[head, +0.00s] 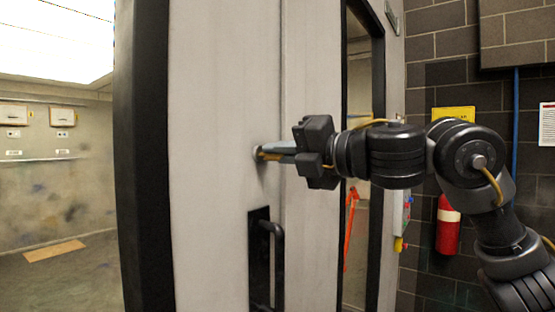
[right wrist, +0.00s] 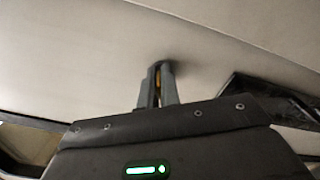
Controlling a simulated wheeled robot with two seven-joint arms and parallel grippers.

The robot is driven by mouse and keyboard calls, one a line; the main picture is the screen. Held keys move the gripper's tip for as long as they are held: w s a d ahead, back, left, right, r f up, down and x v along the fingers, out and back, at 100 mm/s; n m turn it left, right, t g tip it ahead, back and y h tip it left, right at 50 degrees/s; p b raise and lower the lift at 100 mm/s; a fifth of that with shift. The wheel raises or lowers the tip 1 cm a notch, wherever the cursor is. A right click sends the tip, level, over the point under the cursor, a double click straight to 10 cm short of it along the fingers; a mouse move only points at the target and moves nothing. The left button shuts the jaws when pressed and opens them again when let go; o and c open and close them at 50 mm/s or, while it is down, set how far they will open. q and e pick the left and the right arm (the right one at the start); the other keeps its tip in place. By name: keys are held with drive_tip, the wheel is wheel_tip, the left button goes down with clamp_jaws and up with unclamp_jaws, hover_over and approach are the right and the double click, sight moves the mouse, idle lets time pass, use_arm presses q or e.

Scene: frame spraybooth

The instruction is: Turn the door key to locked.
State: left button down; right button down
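The grey door (head: 220,90) fills the middle of the head view. A small round lock (head: 256,153) sits on it above a black pull handle (head: 265,260). My right gripper (head: 268,152) reaches in from the right, with its fingertips at the lock. In the right wrist view, its two fingers (right wrist: 158,88) are close together with a thin brass-yellow strip, the key (right wrist: 158,80), between them. The fingers look shut on the key and hide most of it, so its turn angle cannot be told. My left gripper is not in view.
A black door frame edge (head: 145,150) stands left of the door, with the booth interior beyond. A narrow window (head: 358,80) is right of the lock. A red fire extinguisher (head: 447,225) hangs on the dark brick wall.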

drive_tip(key=m+b, duration=0.1)
drive_tip(key=m, duration=0.1)
drive_tip(key=m+b, duration=0.1)
drive_tip(key=m, duration=0.2)
drive_tip(key=shift+f+m, duration=0.2)
drive_tip(key=shift+m, duration=0.1)
idle(0.5)
drive_tip(key=c, duration=1.6)
unclamp_jaws()
drive_tip(key=shift+w, duration=0.1)
drive_tip(key=shift+d, duration=0.15)
